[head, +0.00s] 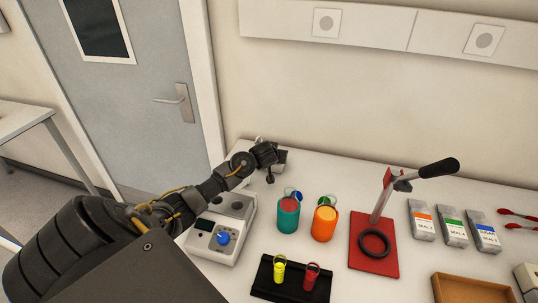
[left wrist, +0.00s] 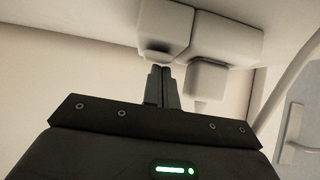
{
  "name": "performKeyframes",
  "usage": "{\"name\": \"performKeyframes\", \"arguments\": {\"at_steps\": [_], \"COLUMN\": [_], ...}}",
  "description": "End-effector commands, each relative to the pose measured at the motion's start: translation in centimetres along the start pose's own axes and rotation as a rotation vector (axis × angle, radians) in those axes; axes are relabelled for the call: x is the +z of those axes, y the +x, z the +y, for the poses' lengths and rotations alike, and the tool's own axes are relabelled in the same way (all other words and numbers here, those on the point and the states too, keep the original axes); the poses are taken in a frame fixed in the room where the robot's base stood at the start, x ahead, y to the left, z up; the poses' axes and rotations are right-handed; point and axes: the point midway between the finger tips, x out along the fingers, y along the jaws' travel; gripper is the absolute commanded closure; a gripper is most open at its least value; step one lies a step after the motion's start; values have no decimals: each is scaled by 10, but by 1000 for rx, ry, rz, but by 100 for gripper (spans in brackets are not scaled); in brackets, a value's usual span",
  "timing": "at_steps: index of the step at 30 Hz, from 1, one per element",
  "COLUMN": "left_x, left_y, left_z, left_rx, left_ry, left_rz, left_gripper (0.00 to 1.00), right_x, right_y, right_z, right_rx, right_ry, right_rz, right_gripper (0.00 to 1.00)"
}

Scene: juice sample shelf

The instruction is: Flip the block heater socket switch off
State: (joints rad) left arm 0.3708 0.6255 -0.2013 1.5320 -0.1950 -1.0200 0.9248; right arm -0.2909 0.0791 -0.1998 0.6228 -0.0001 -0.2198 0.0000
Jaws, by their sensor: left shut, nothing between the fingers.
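My left gripper (head: 270,178) reaches over the back left of the table in the head view, behind the white device with a blue knob (head: 205,243), which may be the block heater. In the left wrist view its two fingers (left wrist: 161,69) are shut together and empty. The fingertips are close to the underside of a white boxy fitting (left wrist: 166,25), seemingly the socket, with a rounded piece (left wrist: 156,55) just at the tips. I cannot tell whether they touch. A white plug-like block (left wrist: 206,82) is beside the fingers. The switch position is unclear. My right gripper is out of view.
To the right stand a teal cup (head: 288,218), an orange cup (head: 324,225) and a red-based lever press (head: 374,258). A black rack (head: 290,292) holds yellow and red tubes in front. The wall is close behind the gripper.

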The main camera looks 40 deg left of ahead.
Motion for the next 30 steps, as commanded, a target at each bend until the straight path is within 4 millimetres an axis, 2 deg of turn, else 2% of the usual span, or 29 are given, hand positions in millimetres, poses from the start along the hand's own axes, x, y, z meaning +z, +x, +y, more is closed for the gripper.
{"name": "performKeyframes", "arguments": {"at_steps": [11,25,30], "left_x": [-6,-12,-23], "left_y": [6,9,2], "left_z": [0,0,1], "left_rx": [2,2,3], "left_ry": [0,0,0], "left_rz": [-3,-2,-1], "left_gripper": [100,100,100], "right_x": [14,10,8], "right_y": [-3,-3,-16], "right_z": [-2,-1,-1], "right_rx": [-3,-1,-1], "right_ry": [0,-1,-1], "right_rz": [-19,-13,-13], "right_gripper": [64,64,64]}}
